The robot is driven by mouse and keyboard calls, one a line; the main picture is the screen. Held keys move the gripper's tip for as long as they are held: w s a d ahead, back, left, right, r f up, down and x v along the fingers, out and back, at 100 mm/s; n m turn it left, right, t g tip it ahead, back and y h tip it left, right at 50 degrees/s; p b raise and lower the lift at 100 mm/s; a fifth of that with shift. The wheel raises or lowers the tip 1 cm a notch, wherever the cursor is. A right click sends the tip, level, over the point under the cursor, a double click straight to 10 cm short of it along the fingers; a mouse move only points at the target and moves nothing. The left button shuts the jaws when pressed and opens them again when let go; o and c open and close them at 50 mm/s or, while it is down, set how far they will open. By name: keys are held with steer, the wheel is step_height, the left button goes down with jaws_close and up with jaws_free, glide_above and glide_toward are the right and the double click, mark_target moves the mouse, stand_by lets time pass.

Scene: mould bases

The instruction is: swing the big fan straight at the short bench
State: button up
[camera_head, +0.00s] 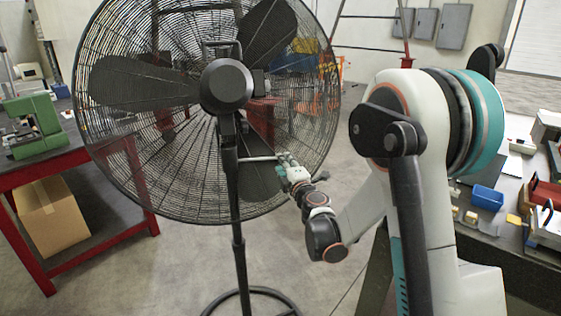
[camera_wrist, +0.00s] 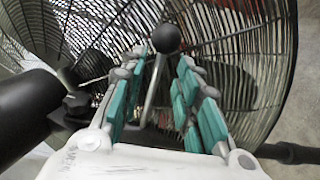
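The big fan (camera_head: 226,88) stands on a black pole with a ring base, its round wire cage filling the upper left of the head view. A pale bar handle (camera_head: 261,158) sticks out from the pole below the hub. My gripper (camera_head: 284,160) is at the handle's right end. In the wrist view, my gripper (camera_wrist: 163,90) is open, its teal-padded fingers either side of the metal rod (camera_wrist: 154,88), with a gap showing. The rod's black ball knob (camera_wrist: 166,38) lies by the fingertips. I cannot tell which bench is the short one.
A red-framed bench (camera_head: 60,160) with a green machine (camera_head: 33,125) is at left, a cardboard box (camera_head: 50,215) on its shelf. A workbench (camera_head: 508,245) with blue and red bins is at right. Bare floor surrounds the fan base (camera_head: 250,292).

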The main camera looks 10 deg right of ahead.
steer(key=w, duration=0.5)
steer(key=shift+a+b, duration=0.2)
steer(key=shift+b, duration=0.2)
jaws_close()
